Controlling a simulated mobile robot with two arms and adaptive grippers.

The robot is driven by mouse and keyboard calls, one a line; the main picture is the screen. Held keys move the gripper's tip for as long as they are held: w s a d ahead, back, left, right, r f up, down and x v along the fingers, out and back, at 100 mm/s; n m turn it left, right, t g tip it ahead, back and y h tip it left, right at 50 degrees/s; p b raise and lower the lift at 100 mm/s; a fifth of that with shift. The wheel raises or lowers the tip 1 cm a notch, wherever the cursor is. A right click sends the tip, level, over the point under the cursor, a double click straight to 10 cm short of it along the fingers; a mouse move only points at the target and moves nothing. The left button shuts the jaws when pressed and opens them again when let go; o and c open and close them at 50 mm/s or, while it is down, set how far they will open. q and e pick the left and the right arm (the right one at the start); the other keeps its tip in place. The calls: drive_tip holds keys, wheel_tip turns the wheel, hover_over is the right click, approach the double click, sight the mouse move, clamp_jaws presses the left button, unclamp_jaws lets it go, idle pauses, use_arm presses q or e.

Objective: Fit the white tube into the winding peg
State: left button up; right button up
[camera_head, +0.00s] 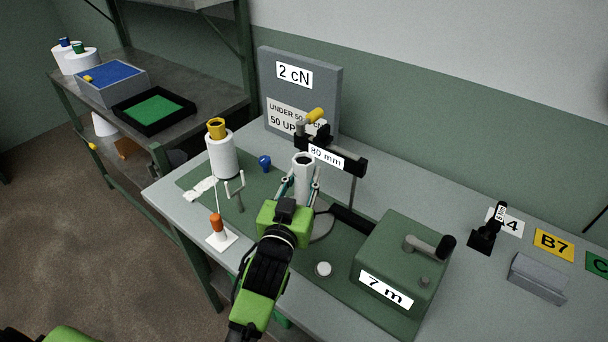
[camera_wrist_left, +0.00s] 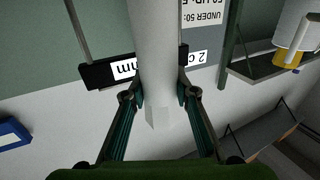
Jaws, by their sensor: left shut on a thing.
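The white tube (camera_head: 303,178) is held roughly upright above the green mat, its hollow upper end showing. My left gripper (camera_head: 299,186) is shut on it, with a finger on each side. The left wrist view shows the white tube (camera_wrist_left: 157,45) between the fingertips of this gripper (camera_wrist_left: 158,96). A dark bar (camera_head: 353,221), possibly the winding peg, sticks out from the left side of the green winder box (camera_head: 398,255). The tube is apart from it in the head view; the distance in depth cannot be told. My right gripper is not in view.
A black gauge marked 80 mm (camera_head: 333,158) stands just behind the tube. A white yarn cone (camera_head: 221,157), a forked stand (camera_head: 235,190) and an orange-topped piece (camera_head: 217,224) stand to the left. A grey block (camera_head: 538,278) lies at the right.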

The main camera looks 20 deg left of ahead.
sight(304, 158)
use_arm(q)
drive_tip(key=shift+f, duration=0.65)
idle(0.9)
drive_tip(key=o, duration=1.2)
drive_tip(key=shift+o, duration=0.6)
drive_tip(key=shift+r, duration=0.2)
wheel_tip(304, 158, up, 7)
drive_tip(key=p, duration=0.7)
drive_tip(key=shift+f+p, duration=0.15)
drive_tip(key=shift+p, duration=0.2)
drive_tip(key=shift+f, duration=0.15)
